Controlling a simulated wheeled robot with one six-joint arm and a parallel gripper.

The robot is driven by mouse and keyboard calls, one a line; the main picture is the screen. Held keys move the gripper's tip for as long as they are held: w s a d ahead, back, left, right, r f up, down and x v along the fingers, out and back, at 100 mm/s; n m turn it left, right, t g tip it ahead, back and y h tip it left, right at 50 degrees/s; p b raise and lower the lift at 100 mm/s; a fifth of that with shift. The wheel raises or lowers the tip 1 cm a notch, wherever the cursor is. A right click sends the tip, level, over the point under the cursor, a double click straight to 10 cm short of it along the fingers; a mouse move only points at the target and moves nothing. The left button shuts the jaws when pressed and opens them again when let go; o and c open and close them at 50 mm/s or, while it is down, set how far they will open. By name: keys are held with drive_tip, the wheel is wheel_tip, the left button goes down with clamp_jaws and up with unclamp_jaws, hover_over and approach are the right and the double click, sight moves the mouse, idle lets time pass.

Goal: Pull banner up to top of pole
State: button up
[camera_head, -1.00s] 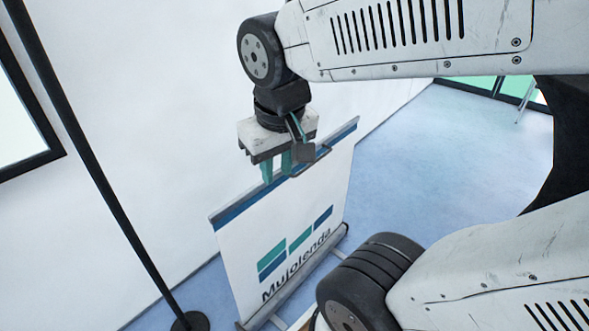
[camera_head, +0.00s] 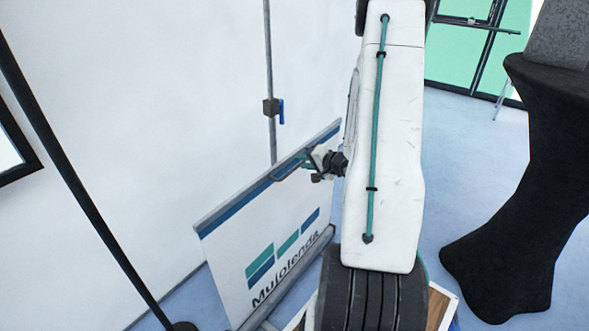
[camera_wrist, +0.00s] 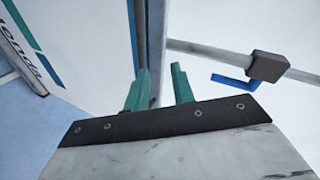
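The banner (camera_head: 232,250) is white with blue and teal marks, raised part way from its base, with a grey bar (camera_head: 327,132) along its top edge. The pole (camera_head: 268,60) stands upright behind it, rising well above that bar. My gripper (camera_head: 306,160) is at the bar, toward its right end, partly hidden by my arm. In the wrist view, its green fingers (camera_wrist: 161,85) are apart, with a visible gap between them. The banner's top edge (camera_wrist: 151,40) runs down close to the left finger; contact is unclear.
A clamp (camera_head: 270,108) with a blue lever sits on the pole; it also shows in the wrist view (camera_wrist: 268,66). A black post (camera_head: 80,180) stands at left. A black-covered table (camera_head: 515,220) stands at right. Blue floor (camera_head: 445,150) is open between.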

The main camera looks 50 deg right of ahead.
sight(295, 168)
drive_tip(key=s+f+m+t+y, duration=0.1)
drive_tip(key=s+f+m+t, duration=0.1)
drive_tip(key=s+f, duration=0.15)
drive_tip(key=shift+y, duration=0.3)
drive_tip(key=x, duration=0.7)
drive_tip(key=shift+w+r, duration=0.25)
drive_tip(key=shift+w, duration=0.05)
clamp_jaws()
